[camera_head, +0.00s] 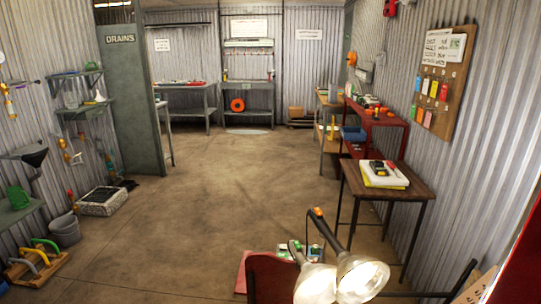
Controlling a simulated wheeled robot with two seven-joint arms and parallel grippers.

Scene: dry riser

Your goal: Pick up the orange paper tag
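A brown board (457,68) on the right wall carries several small coloured cards or tags in two rows. One in the lower row looks orange-red (428,119), but it is too small to tell whether it is the orange paper tag. Neither of my grippers shows in the head view.
A small brown table (410,188) with a yellow and white stack stands below the board. A red workbench (385,120) is behind it. A lit twin-head lamp (360,280) stands close in front. The middle floor (235,190) is clear. Shelves line the left wall.

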